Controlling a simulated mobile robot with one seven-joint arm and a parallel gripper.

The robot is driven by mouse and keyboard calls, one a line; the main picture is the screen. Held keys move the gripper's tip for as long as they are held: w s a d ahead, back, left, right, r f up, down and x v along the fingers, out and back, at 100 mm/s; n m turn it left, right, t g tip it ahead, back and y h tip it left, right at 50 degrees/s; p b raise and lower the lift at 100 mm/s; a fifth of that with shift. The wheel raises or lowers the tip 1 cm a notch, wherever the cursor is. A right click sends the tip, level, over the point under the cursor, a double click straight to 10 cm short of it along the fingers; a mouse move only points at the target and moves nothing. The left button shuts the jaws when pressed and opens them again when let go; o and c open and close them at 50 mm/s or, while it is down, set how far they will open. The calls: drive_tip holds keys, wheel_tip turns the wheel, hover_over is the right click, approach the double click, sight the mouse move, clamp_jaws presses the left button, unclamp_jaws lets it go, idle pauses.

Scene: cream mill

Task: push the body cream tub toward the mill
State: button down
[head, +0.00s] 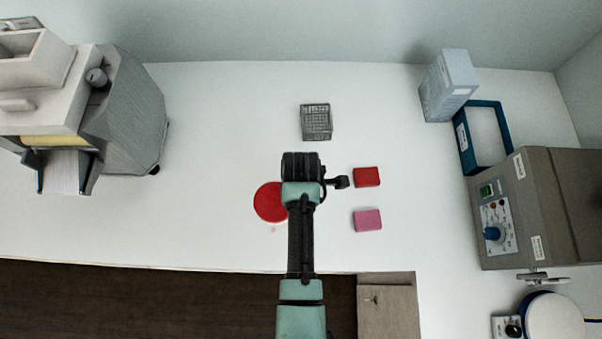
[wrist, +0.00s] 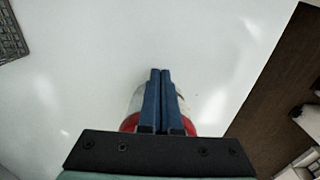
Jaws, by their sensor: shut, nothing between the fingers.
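The body cream tub (head: 268,203) shows as a round red top on the white bench in the head view, just left of my arm, which covers its right edge. In the wrist view a red and white round tub (wrist: 130,124) shows on both sides of my fingers, partly hidden behind them. My gripper (wrist: 161,72) is shut, with its blue fingers side by side and nothing between them. I cannot tell whether they touch the tub. A grey-brown machine (head: 535,210) with a blue knob stands at the right; a grey and cream machine (head: 130,110) stands at the left. I cannot tell which is the mill.
A wire basket (head: 316,122) stands behind my gripper. A red block (head: 367,177) and a pink block (head: 367,220) lie right of my arm. A blue frame (head: 463,145) and a pale box (head: 447,88) stand at the back right. The bench left of the tub is clear.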

drive_tip(key=a, duration=1.7)
drive_tip(key=shift+s+a, duration=0.3)
drive_tip(key=shift+a, duration=0.1)
drive_tip(key=shift+d, duration=0.1)
